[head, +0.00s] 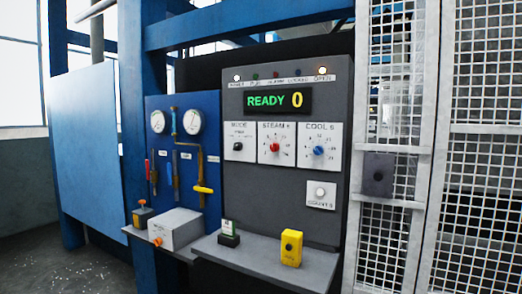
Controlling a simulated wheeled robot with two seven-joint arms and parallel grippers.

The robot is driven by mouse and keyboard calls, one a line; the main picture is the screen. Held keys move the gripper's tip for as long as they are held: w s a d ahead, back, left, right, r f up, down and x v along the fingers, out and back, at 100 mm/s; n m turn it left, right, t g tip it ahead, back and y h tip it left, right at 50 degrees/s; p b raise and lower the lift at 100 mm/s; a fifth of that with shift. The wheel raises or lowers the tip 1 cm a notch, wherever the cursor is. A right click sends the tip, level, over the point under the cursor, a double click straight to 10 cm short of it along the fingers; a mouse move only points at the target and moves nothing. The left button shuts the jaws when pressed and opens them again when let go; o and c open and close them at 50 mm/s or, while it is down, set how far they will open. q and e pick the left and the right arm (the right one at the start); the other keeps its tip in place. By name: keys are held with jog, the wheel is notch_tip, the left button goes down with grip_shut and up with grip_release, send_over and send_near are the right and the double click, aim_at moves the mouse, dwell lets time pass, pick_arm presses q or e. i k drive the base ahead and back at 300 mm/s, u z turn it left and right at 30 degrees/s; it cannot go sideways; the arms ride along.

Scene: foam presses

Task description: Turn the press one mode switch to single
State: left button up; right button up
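The mode switch (238,146) is a small black knob on a white plate labelled MODE, on the left of the grey control panel (240,200). The small lettering around it is too fine to read, so its setting cannot be told. The display (277,101) above it reads READY 0 in green and yellow. Neither of my grippers shows in the head view.
Beside the switch are a red steam knob (275,147) and a blue cool knob (319,151). A shelf (262,262) juts out below, bearing a yellow box (291,248). A mesh fence (475,190) stands at right. Gauges and valves are on the blue panel (184,130).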

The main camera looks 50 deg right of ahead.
aim_at(237, 146)
jog(key=z, duration=0.85)
jog(key=i, duration=0.75)
jog(key=z, duration=0.9)
